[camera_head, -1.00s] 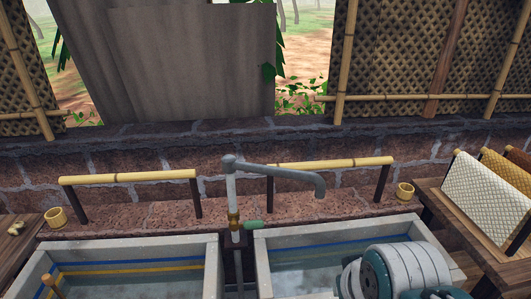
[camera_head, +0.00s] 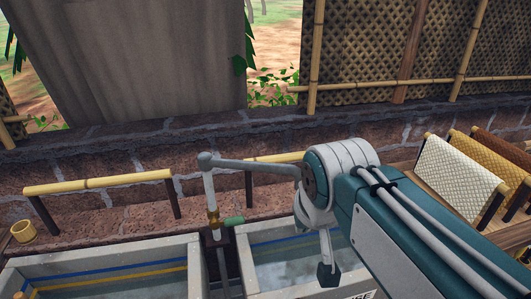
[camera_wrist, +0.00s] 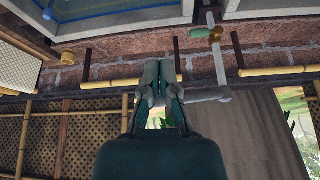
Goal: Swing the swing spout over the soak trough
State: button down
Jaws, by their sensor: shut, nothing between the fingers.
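The grey swing spout (camera_head: 250,166) tops a standpipe with a brass valve and green handle between two troughs. Its pipe points right; its outer end is hidden behind my arm. In the wrist view, which looks upside down, the spout pipe (camera_wrist: 206,95) runs to beside my gripper (camera_wrist: 170,66). The fingers are shut and empty; whether they touch the spout I cannot tell. In the head view my gripper (camera_head: 327,272) hangs low over the right trough (camera_head: 275,233), which holds water. The left trough (camera_head: 95,270) has blue and yellow lines. Neither trough is labelled as the soak trough.
Bamboo rails (camera_head: 100,183) stand on the stone ledge behind the troughs. A bamboo cup (camera_head: 23,231) is at the left. A rack with woven sheets (camera_head: 462,177) stands at the right. A grey panel (camera_head: 150,65) hangs behind the wall.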

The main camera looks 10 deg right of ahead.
jog(key=w+r+m+g+h, duration=0.1)
jog(key=w+r, duration=0.3)
jog(key=w, duration=0.3)
jog(key=w+r+m, duration=0.1)
jog(key=w+r, duration=0.3)
jog(key=w, duration=0.3)
jog(key=r+m, duration=0.1)
jog(key=m, duration=0.2)
send_over(248, 167)
jog(key=w+d, duration=0.3)
jog(key=d, duration=0.2)
notch_tip(248, 167, down, 10)
jog(key=shift+s+a+g+h, duration=0.2)
jog(key=shift+s+g+h, duration=0.2)
jog(key=shift+s, duration=0.05)
